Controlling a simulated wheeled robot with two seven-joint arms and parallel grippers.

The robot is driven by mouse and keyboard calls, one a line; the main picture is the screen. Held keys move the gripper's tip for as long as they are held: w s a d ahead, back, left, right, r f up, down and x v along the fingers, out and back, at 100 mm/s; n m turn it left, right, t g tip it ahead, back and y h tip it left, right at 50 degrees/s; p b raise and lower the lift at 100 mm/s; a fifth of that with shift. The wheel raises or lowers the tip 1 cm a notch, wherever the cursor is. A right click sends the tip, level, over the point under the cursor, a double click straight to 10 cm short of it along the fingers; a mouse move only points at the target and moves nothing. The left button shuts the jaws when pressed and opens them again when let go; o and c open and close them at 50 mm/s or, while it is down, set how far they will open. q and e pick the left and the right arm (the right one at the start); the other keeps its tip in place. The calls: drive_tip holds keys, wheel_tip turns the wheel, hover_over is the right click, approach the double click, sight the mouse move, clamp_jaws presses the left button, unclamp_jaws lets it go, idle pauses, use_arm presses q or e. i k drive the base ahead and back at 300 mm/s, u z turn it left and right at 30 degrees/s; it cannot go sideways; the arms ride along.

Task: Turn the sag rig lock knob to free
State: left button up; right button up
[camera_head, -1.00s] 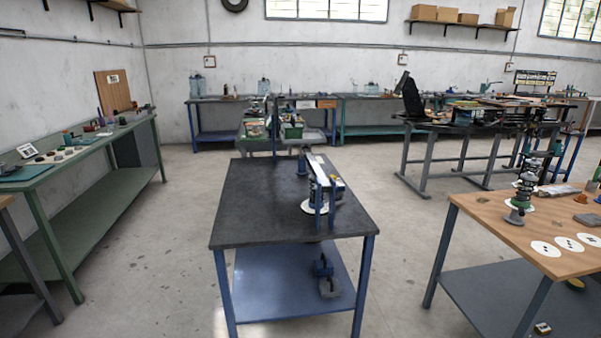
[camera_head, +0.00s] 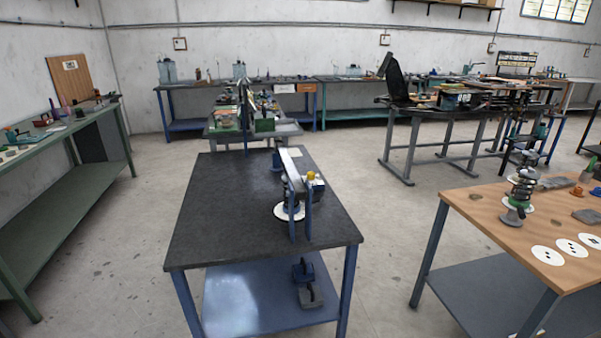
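A rig with two blue uprights and a pale lever arm, which looks like the sag rig (camera_head: 289,165), stands on the dark-topped table (camera_head: 215,215) in the middle. A round white plate (camera_head: 283,212) and a dark coil part (camera_head: 293,197) are at its base. A small yellow piece (camera_head: 311,176) sits near the top of the uprights; I cannot tell whether it is the lock knob or how it is set. Neither of my grippers is in view.
A wooden bench (camera_head: 480,215) with a spring strut (camera_head: 521,190) and white discs (camera_head: 548,256) stands at right. A green bench (camera_head: 75,165) stands at left. Clear floor (camera_head: 385,215) lies on both sides of the middle table. Its blue lower shelf (camera_head: 235,295) holds a dark object (camera_head: 306,282).

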sight(310, 175)
drive_tip(key=z, duration=0.05)
drive_tip(key=k, duration=0.55)
drive_tip(key=u, duration=0.55)
drive_tip(key=i, duration=0.95)
drive_tip(key=z, duration=0.4)
drive_tip(key=i, duration=0.95)
drive_tip(key=z, duration=0.65)
